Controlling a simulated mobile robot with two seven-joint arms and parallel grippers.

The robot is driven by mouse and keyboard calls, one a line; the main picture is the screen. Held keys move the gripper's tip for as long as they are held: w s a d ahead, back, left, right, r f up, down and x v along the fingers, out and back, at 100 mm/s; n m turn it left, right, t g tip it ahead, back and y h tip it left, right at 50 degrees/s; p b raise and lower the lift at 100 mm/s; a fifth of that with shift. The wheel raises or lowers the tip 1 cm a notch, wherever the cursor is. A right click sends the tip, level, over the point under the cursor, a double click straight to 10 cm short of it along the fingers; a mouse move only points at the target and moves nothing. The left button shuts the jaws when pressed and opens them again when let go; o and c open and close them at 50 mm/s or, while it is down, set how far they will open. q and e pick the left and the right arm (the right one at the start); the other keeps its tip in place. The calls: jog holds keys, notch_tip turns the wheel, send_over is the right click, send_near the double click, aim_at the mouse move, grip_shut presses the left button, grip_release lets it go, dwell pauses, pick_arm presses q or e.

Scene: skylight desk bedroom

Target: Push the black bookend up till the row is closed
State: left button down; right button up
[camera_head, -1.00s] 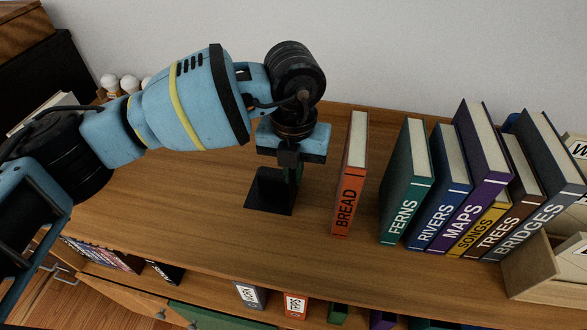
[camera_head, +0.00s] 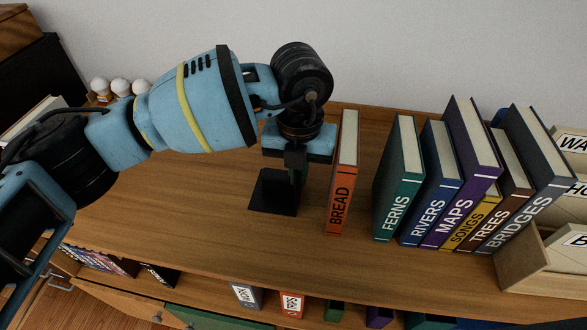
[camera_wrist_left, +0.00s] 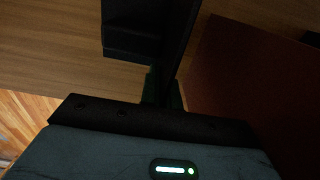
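The black bookend (camera_head: 272,193) stands on the wooden shelf top, its flat base reaching left. My left gripper (camera_head: 295,165) points down at its upright and appears closed on it; the fingers partly hide the upright. In the left wrist view, the dark bookend (camera_wrist_left: 150,40) runs out from between the fingers (camera_wrist_left: 162,92). The orange BREAD book (camera_head: 341,185) stands alone right of the bookend, with a narrow gap between them. Another gap separates BREAD from the green FERNS book (camera_head: 399,185). My right gripper is not in view.
Right of FERNS, RIVERS (camera_head: 430,190), MAPS (camera_head: 465,165), SONGS (camera_head: 470,222), TREES (camera_head: 505,195) and BRIDGES (camera_head: 535,160) lean together. A wooden box (camera_head: 540,265) stands at the right end. White round objects (camera_head: 120,86) stand at the back left. The shelf's front strip is clear.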

pick_arm(q)
jog(key=shift+s+d, duration=0.25)
jog(key=shift+d, duration=1)
jog(key=shift+s+d, duration=0.25)
jog(key=shift+d, duration=1)
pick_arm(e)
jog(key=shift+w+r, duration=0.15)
pick_arm(q)
jog(key=shift+s+d, duration=0.2)
jog(key=shift+d, duration=0.7)
jog(key=shift+s+d, duration=0.2)
jog(key=shift+d, duration=0.7)
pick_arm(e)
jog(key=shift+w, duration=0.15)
pick_arm(q)
jog(key=shift+s+d, duration=0.15)
jog(key=shift+d, duration=0.65)
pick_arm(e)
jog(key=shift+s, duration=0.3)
pick_arm(q)
jog(key=shift+s+d, duration=0.1)
jog(key=shift+d, duration=0.1)
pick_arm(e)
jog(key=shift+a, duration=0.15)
